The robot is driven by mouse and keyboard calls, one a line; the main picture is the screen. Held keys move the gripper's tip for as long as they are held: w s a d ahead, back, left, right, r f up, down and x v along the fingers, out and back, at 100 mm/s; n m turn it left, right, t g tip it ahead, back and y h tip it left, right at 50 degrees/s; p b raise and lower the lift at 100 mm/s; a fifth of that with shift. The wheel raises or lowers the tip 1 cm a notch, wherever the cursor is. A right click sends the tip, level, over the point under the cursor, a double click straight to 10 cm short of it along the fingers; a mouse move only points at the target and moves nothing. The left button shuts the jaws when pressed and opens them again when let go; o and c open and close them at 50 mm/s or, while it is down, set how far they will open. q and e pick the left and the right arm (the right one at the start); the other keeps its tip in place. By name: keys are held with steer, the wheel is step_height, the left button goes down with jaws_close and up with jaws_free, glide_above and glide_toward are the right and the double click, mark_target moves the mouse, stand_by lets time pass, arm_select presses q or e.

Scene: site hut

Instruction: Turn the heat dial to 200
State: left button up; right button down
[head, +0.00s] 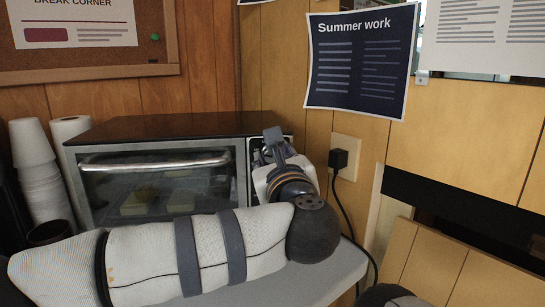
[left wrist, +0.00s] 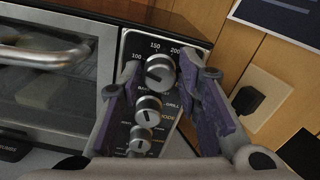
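The heat dial (left wrist: 160,72) is the top silver knob on the toaster oven's black control panel, in the left wrist view. The marks 100, 150 and 200 curve around its upper side. Its exact setting is hard to read. My left gripper (left wrist: 164,78) is open, with one finger on each side of the heat dial and a visible gap to it. In the head view my left gripper (head: 274,150) is in front of the panel at the right end of the toaster oven (head: 165,128) and hides most of the panel. My right gripper is not in view.
Two more knobs sit below the heat dial, a middle one (left wrist: 148,108) and a lower one (left wrist: 140,138). The oven door handle (head: 155,161) is at the left. A plugged-in cord (head: 340,160) hangs right of the oven. Stacked cups (head: 40,170) stand at the left.

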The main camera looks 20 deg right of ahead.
arm_select(q)
jaws_close()
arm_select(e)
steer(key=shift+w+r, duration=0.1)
